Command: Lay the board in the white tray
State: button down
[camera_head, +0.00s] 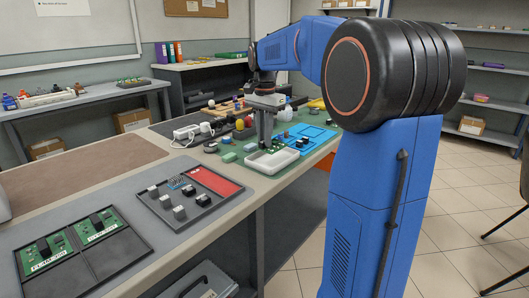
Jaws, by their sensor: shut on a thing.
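My gripper (265,146) points down over the white tray (273,170) near the front edge of the bench. Its fingers are shut on a green board (275,149) with small parts on it. The board is at the tray, within or just above its rim. I cannot tell whether it touches the tray floor.
A blue tray (311,131) with dark parts lies just behind. Green blocks (229,157) sit to the left. A dark tray with a red panel (216,181) and a black holder with green boards (80,245) lie nearer. A brown mat (85,170) is bare.

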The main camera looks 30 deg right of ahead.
aim_at(265, 149)
jog(key=shift+f, duration=2.35)
jog(key=shift+f, duration=0.1)
jog(key=c, duration=1.7)
grip_release()
notch_tip(265, 149, up, 12)
jog(key=shift+r, duration=0.1)
jog(key=s+a+f+n+t, duration=0.1)
jog(key=s+a+f+n, duration=0.3)
jog(key=s+f, duration=0.3)
jog(key=s+a+f+n+t, duration=0.2)
jog(key=s+a+f+n, duration=0.2)
jog(key=s, duration=0.9)
jog(key=s+a+f+n+t, duration=0.1)
jog(key=s+a+f+n, duration=0.4)
jog(key=s+f, duration=0.5)
jog(key=shift+s+n+t, duration=0.4)
jog(key=shift+s+n, duration=0.1)
jog(key=shift+s, duration=0.1)
